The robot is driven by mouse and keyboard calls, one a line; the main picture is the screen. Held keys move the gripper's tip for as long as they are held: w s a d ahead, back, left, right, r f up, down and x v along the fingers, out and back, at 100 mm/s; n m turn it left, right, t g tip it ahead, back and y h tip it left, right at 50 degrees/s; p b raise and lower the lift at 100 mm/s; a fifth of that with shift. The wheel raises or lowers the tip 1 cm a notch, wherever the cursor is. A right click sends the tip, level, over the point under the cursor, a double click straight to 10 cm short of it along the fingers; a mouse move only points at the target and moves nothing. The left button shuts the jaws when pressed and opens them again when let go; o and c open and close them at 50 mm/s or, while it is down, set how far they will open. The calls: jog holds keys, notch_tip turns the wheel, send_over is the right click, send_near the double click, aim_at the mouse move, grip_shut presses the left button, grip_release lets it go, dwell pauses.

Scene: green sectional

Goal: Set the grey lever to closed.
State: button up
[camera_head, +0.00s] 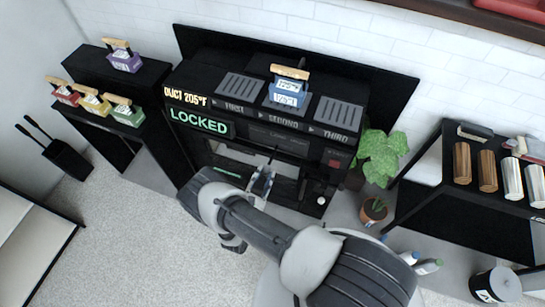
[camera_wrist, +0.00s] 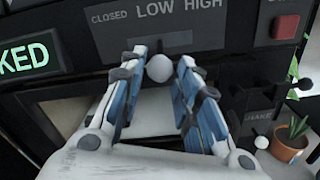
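The grey lever's round pale knob (camera_wrist: 159,68) shows in the wrist view below a dark panel (camera_wrist: 118,25) lettered CLOSED, LOW and HIGH. The knob sits roughly under LOW, to the right of CLOSED. My gripper (camera_wrist: 163,58) is open, with one blue-padded finger on each side of the knob. The left fingertip is very near the knob, and a small gap shows on the right; I cannot tell if either touches. In the head view my gripper (camera_head: 263,180) is at the black machine's front, and the lever is too small to make out.
A green LOCKED display (camera_head: 199,122) is left of the lever panel. A red button (camera_wrist: 285,27) is to its right. A blue box with a wooden handle (camera_head: 287,92) stands on the machine top between slotted grates. A potted plant (camera_head: 373,209) stands right of the machine.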

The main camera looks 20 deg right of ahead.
aim_at(272, 158)
jog(key=b+x, duration=0.1)
jog(key=x, duration=0.8)
jog(key=shift+w+d, duration=0.1)
jog(key=shift+c, duration=0.2)
grip_shut()
dwell(0.3)
